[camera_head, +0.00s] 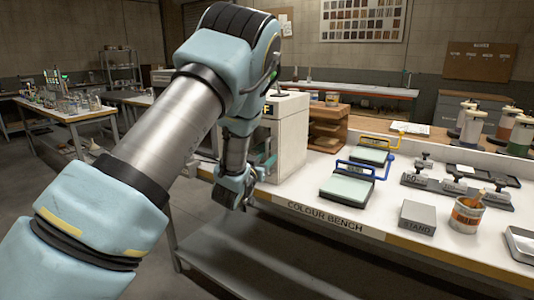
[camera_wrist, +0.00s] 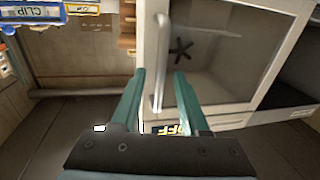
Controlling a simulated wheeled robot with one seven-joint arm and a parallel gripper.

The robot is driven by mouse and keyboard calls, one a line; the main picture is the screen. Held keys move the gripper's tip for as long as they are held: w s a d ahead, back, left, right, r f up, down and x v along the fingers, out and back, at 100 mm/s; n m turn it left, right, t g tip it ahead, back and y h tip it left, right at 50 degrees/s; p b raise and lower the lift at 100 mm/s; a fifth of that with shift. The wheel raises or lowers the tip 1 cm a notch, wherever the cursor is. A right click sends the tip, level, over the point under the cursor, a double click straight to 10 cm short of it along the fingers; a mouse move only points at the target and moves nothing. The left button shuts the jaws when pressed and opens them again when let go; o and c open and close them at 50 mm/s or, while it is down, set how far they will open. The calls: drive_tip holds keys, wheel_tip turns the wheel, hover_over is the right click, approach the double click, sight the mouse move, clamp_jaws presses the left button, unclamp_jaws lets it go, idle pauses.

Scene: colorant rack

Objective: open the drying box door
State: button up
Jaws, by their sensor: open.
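The drying box (camera_head: 293,133) is a pale box on the left end of the bench, partly hidden behind my arm. In the wrist view its door (camera_wrist: 225,50) has a pale frame and a dark window, with a dark fan shape behind it. The door looks shut. A pale bar handle (camera_wrist: 159,62) runs along the door's edge. My gripper (camera_wrist: 160,73) is open, with its teal fingers on either side of the handle in the picture. I cannot tell whether they touch it. In the head view my gripper (camera_head: 268,163) is at the box's front.
The white bench (camera_head: 300,192) carries pads with blue and yellow handles (camera_head: 347,188), a grey stand block (camera_head: 418,217), an orange-labelled can (camera_head: 467,213) and dark weights (camera_head: 450,190). Wooden shelves (camera_head: 327,130) stand beside the box. Open floor lies in front of the bench.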

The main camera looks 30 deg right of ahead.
drive_tip(key=shift+w+d, duration=0.45)
drive_tip(key=shift+d, duration=0.15)
drive_tip(key=shift+c, duration=0.4)
clamp_jaws()
idle(0.7)
